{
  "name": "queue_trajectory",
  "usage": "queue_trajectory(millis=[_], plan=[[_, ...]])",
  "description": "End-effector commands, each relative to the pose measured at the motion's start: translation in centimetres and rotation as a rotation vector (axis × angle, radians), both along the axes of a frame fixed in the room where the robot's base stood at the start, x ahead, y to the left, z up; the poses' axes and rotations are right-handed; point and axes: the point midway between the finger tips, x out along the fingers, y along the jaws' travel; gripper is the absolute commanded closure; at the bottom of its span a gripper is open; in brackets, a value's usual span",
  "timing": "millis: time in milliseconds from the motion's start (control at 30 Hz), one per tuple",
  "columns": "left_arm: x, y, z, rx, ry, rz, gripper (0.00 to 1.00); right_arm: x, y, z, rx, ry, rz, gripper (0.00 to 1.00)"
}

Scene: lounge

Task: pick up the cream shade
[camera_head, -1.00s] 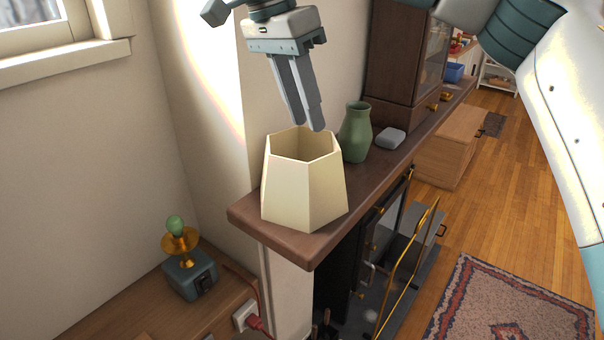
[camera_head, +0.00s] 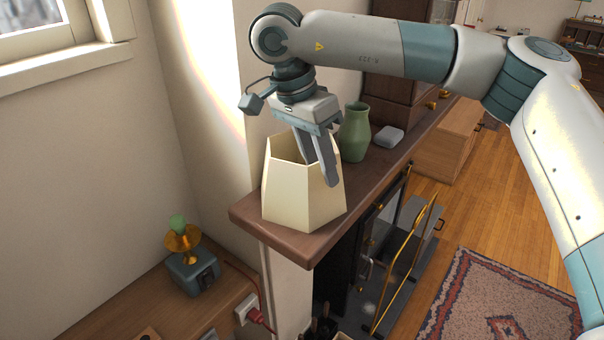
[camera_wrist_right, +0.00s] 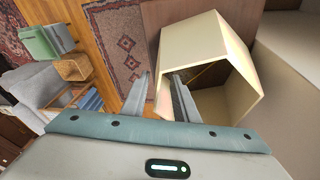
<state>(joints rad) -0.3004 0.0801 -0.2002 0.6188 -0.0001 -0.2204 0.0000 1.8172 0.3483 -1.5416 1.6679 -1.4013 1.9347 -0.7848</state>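The cream shade (camera_head: 290,200), six-sided and open at the top, stands upright on the near end of the dark wooden mantel (camera_head: 290,245). My right gripper (camera_head: 322,173) points down at its right rim. One finger reaches into the opening and the other hangs outside the wall. In the right wrist view the shade (camera_wrist_right: 192,48) has its wall between the two spread fingers of my right gripper (camera_wrist_right: 160,76). The fingers look open; a gap shows, and any contact with the wall cannot be made out. My left gripper is not in view.
A green vase (camera_head: 355,132) and a small grey box (camera_head: 389,137) stand behind the shade on the mantel, before a dark cabinet. A lamp base (camera_head: 190,270) with a green bulb sits on a lower wooden top at left. The wall runs close behind the mantel.

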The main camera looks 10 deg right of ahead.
Motion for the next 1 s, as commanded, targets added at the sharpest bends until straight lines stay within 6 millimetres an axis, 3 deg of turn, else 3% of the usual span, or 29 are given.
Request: queue_trajectory(millis=[267, 633, 1000], plan=[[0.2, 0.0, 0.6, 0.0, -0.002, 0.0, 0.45, 0.0, -0.2, -0.3, -0.001, 0.001, 0.001, 0.73], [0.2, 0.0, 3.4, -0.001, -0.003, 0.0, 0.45, -0.3, -1.5, -3.7, -0.002, 0.003, 0.001, 0.73], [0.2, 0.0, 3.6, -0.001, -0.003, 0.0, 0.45, -0.2, -1.7, -4.9, 0.0, 0.0, 0.0, 0.73]])
